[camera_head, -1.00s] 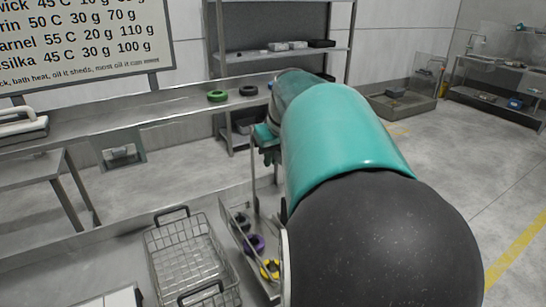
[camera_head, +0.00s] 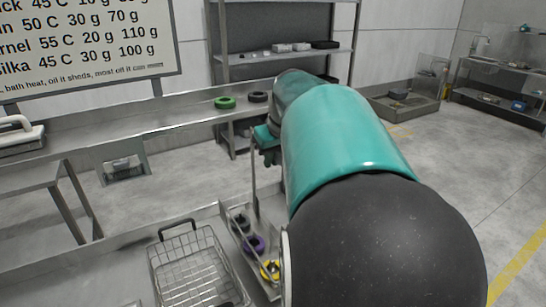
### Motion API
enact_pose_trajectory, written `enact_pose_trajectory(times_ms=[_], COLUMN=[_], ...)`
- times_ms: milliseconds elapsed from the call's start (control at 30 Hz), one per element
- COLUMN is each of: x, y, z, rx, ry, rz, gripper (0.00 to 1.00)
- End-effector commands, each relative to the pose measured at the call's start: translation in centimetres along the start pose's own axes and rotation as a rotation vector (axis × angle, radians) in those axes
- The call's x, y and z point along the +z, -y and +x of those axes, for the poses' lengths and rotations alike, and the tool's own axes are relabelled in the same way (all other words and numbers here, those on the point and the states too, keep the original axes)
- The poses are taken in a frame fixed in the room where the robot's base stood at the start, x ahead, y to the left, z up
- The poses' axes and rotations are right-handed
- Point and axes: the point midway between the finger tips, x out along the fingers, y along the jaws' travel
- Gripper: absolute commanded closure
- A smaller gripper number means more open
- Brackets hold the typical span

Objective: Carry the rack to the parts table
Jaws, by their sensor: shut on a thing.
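The rack (camera_head: 262,222) is a narrow metal tray with a tall thin upright, holding a black ring (camera_head: 240,223), a purple ring (camera_head: 253,245) and a yellow ring (camera_head: 270,270). My gripper (camera_head: 266,143), teal and partly hidden by my arm, is shut at the top of the rack's upright. The rack hangs below it; its right side is hidden behind my arm. I cannot tell for certain which surface is the parts table. A long metal bench (camera_head: 180,115) ahead bears a green ring (camera_head: 225,102) and a black ring (camera_head: 257,97).
A wire basket (camera_head: 192,265) stands close to the rack's left, on a metal surface at lower left. A metal shelf unit (camera_head: 285,55) stands behind the bench. A low glass-sided tray (camera_head: 405,105) and another table (camera_head: 500,108) are at the right.

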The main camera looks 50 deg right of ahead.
Motion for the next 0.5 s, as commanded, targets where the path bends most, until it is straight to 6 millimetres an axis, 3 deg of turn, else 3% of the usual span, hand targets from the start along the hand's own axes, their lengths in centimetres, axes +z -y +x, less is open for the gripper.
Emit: enact_pose_trajectory(times_ms=[167, 500], x=[0.4, 1.6], y=[-0.2, -0.2], z=[0.5, 3.6], rx=[0.003, 0.003], ry=[-0.004, -0.003], rz=[0.003, 0.002], gripper=[1.00, 1.00])
